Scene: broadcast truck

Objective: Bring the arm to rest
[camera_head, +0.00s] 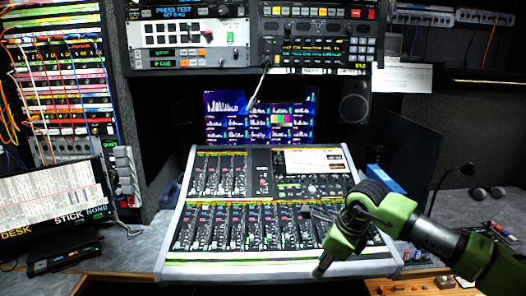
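My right arm, green and dark grey, comes in from the lower right and reaches over the right part of the mixing console (180,262). My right gripper (324,214) is small and dark against the console's dark controls at the arm's end. Its fingers are hard to make out, so I cannot tell whether it is open or shut. I see no object held in it. A short grey end part of the arm points down toward the console's front edge. My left arm and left gripper are not in view.
A monitor (52,196) stands at the left, with patch panels (68,88) above it. Rack units (190,34) hang over the back screens (262,122). A dark panel (412,158), a blue box (385,180) and a lamp (466,168) stand at the right. Grey desk (140,240) shows left of the console.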

